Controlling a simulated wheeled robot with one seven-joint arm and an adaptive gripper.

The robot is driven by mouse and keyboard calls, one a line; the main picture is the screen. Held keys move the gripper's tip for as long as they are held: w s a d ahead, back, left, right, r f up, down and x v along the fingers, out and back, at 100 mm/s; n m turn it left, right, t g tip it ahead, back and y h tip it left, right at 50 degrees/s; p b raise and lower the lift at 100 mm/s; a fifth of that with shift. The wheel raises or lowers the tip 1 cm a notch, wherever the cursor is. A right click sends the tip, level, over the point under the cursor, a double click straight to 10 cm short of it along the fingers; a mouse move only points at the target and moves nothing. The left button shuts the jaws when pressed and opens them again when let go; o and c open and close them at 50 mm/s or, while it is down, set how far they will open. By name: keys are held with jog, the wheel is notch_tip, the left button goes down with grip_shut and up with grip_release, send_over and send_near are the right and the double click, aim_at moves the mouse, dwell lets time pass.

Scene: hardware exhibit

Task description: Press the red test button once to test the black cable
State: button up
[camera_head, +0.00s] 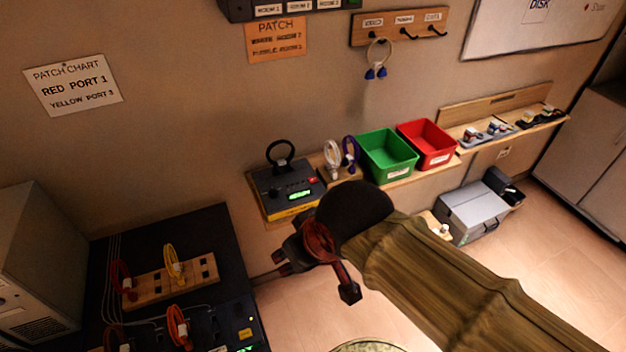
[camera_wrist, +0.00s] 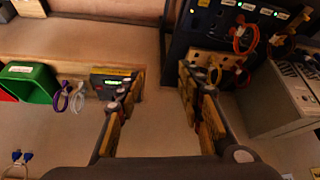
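The tester (camera_head: 270,192) is a dark box with a yellow front edge on the wall shelf, with a lit green display (camera_head: 299,195). The red test button (camera_head: 312,181) is on its top at the right. The black cable (camera_head: 280,147) stands as a loop at the tester's back. My gripper (camera_head: 284,262) is in front of and below the tester, apart from it, with nothing held. In the wrist view, my gripper (camera_wrist: 160,72) has its fingers spread apart; the tester (camera_wrist: 108,84) is beside the left finger, partly covered.
White and purple cables (camera_head: 340,157), a green bin (camera_head: 388,152) and a red bin (camera_head: 427,143) stand right of the tester. A dark patch table (camera_head: 222,225) with a wooden cable rack (camera_head: 150,292) is at the left. Open floor (camera_head: 295,310) lies between.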

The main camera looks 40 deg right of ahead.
grip_shut()
dwell(1.5)
